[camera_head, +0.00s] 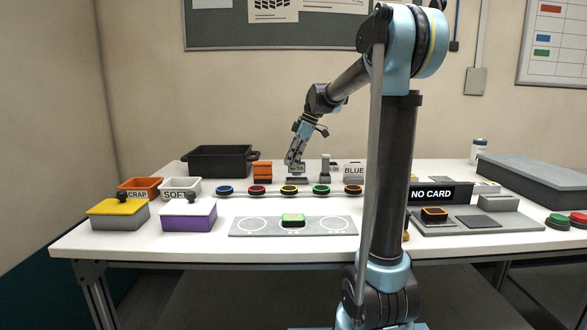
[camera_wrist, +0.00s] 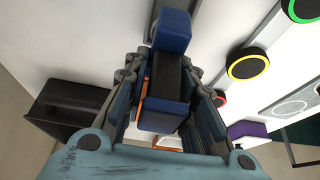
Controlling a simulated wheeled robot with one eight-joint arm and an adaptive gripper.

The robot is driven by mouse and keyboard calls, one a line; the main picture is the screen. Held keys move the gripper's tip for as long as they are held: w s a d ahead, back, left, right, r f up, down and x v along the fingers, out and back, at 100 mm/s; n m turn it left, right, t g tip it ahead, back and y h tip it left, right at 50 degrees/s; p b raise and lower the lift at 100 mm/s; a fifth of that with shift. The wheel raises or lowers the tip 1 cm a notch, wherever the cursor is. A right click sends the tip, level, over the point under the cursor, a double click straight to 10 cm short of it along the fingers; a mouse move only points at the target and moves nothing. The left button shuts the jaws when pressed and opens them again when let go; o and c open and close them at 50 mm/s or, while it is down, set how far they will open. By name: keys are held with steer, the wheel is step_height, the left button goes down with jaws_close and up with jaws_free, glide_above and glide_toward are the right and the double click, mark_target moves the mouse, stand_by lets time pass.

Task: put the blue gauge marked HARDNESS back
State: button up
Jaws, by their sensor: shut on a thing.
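The blue gauge (camera_wrist: 171,30) is a block with two blue ends and a dark middle, and it sits between my gripper's fingers in the wrist view. No HARDNESS marking is readable. My gripper (camera_head: 294,166) is shut on the gauge and points down at the back of the white table. In the head view it is low over a small grey stand (camera_head: 297,180), and the gauge is too small to make out there. I cannot tell whether the gauge touches the stand.
A black bin (camera_head: 220,160) is behind left. A row of coloured round pucks (camera_head: 289,190) lies in front. The front table edge is clear.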

steer(key=shift+f, duration=1.3)
steer(key=o, duration=0.9)
steer(key=shift+f, duration=0.1)
steer(key=shift+o, duration=0.2)
steer(key=v, duration=1.2)
